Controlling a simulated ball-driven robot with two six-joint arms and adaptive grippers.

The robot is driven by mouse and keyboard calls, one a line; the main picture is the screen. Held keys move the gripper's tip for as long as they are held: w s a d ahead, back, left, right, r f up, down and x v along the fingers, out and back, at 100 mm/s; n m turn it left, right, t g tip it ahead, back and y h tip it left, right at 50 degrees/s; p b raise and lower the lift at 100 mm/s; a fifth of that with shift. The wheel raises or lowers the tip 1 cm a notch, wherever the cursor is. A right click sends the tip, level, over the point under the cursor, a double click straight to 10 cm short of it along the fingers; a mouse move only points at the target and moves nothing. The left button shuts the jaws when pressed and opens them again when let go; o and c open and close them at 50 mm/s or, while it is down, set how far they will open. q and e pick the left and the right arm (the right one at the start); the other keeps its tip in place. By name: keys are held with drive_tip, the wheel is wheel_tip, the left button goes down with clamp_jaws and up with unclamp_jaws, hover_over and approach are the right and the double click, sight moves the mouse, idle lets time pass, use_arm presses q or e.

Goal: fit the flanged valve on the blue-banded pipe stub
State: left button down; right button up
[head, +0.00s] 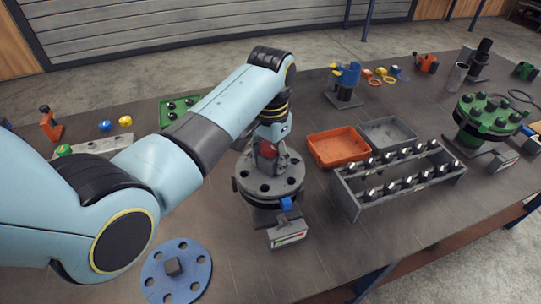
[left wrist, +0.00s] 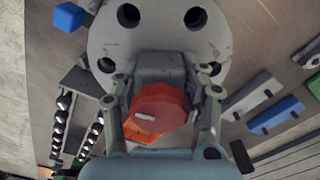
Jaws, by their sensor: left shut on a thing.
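My left gripper (head: 267,143) points down over a grey holed flange and is shut on the grey body of the valve, which has a red knob (head: 268,149). In the left wrist view the gripper's fingers (left wrist: 161,103) flank that body, and the red knob (left wrist: 158,108) faces the camera. The grey flange (head: 290,182) sits on a dark grey stub base (head: 264,215) with a blue block (head: 287,203) at its front rim. The flange (left wrist: 160,38) lies close behind the valve body. I cannot tell whether they touch, nor see a blue band. My right gripper is out of view.
A display box (head: 287,236) stands in front. A blue holed disc (head: 152,278) lies front left. Orange (head: 325,152) and grey (head: 390,127) trays and a bolt rack (head: 400,190) stand right. A green bolted flange (head: 488,112) stands far right. Bare table lies front right.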

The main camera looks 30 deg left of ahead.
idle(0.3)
use_arm(q)
drive_tip(key=c, duration=0.6)
unclamp_jaws()
drive_tip(key=shift+c, duration=0.2)
wheel_tip(320, 180, up, 12)
drive_tip(key=shift+r, duration=0.1)
